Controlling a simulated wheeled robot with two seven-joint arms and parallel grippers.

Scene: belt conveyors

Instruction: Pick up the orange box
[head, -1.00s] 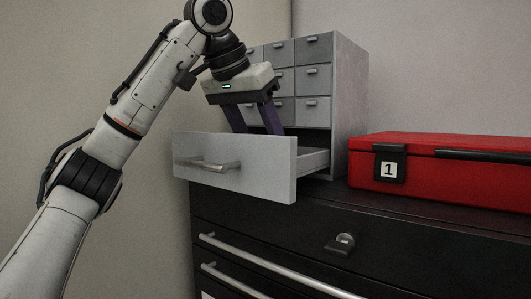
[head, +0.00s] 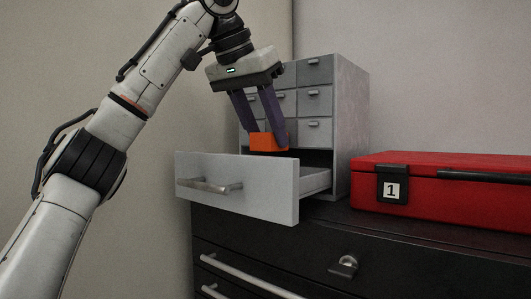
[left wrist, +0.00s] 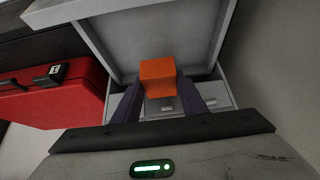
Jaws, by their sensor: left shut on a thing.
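The orange box (head: 267,141) is held between the two fingers of my left gripper (head: 262,134), just above the open drawer (head: 236,187) of the grey cabinet. It also shows in the left wrist view (left wrist: 158,77), between the fingertips of my left gripper (left wrist: 160,90), with the drawer's bare floor (left wrist: 150,28) beyond it. My left gripper is shut on the box and points down. My right gripper is in neither view.
The grey cabinet (head: 352,120) with several small closed drawers stands behind the gripper. A red case (head: 450,180) marked 1 lies to its right. Both rest on a black tool chest (head: 300,240). The wall is close behind.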

